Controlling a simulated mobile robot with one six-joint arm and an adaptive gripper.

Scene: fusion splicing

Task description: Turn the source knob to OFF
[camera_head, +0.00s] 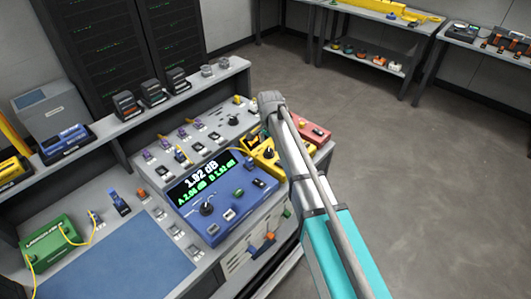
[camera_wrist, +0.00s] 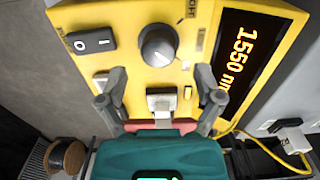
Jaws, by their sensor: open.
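The source is a yellow box (camera_wrist: 135,22) with an orange 1550 nm display (camera_wrist: 240,55). It carries a round grey knob (camera_wrist: 158,45) with a pale face and a dark mark; I cannot read its setting. To the knob's left is a black rocker switch (camera_wrist: 90,41) marked O and I. My gripper (camera_wrist: 162,82) is open and empty, with its fingers spread either side of a white connector port (camera_wrist: 162,101), below the knob in the wrist view. In the head view the yellow box (camera_head: 268,158) is partly hidden behind my arm.
A yellow cable (camera_wrist: 262,138) leaves the source toward a white connector (camera_wrist: 292,138). A green box (camera_head: 48,240) sits far left. Open floor lies right.

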